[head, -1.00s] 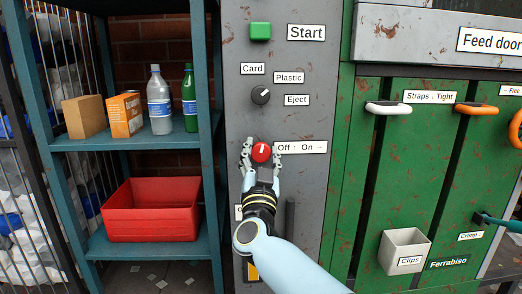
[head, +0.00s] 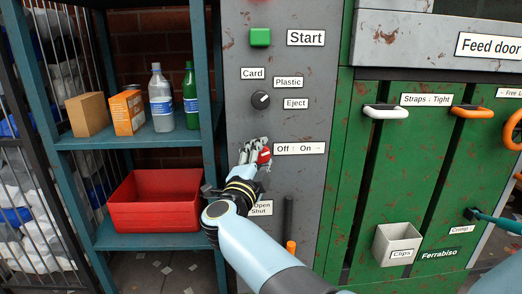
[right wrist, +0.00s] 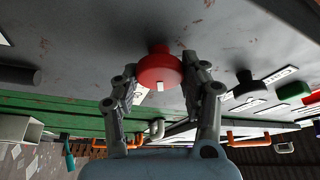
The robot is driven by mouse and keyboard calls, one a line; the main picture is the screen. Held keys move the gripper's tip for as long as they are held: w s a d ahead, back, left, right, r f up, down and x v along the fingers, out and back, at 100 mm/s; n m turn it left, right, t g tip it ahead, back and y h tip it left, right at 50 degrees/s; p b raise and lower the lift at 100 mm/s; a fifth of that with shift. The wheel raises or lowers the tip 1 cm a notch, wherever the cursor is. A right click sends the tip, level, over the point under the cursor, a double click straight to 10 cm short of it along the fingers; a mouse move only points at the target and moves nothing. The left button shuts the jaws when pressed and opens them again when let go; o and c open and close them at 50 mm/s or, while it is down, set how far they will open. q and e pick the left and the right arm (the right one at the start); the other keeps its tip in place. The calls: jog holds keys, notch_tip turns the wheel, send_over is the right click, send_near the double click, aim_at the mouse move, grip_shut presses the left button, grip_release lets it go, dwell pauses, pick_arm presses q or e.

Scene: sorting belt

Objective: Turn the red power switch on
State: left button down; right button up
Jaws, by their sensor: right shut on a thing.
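The red power switch (head: 265,155) is a round knob on the grey control panel, left of the label "Off ↑ On →" (head: 299,148). My right gripper (head: 256,151) is shut on it, coming in from the lower left. The fingers hide part of the knob in the head view, so its pointer direction is not clear there. In the right wrist view the knob (right wrist: 158,70) sits between the two fingertips, with a white mark at its lower edge. My left gripper is not in view.
Above are a black selector knob (head: 261,100) and a green Start button (head: 260,37). A lever with an orange tip (head: 291,247) stands below. Left is a teal shelf with bottles, boxes and a red bin (head: 155,202). Right is a green machine with handles and a clips cup (head: 397,244).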

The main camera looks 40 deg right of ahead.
jog(key=shift+r+m+g+p, duration=0.1)
jog(key=shift+m+g+p, duration=0.25)
jog(key=shift+m, duration=0.55)
jog(key=shift+m+p, duration=0.35)
jog(key=shift+m, duration=0.35)
jog(key=shift+m+g+y+p, duration=0.3)
jog(key=shift+m+g+y, duration=0.1)
jog(key=shift+m, duration=0.2)
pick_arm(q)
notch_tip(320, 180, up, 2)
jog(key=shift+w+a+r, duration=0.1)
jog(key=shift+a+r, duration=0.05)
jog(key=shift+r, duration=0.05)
pick_arm(e)
jog(key=shift+f, duration=0.2)
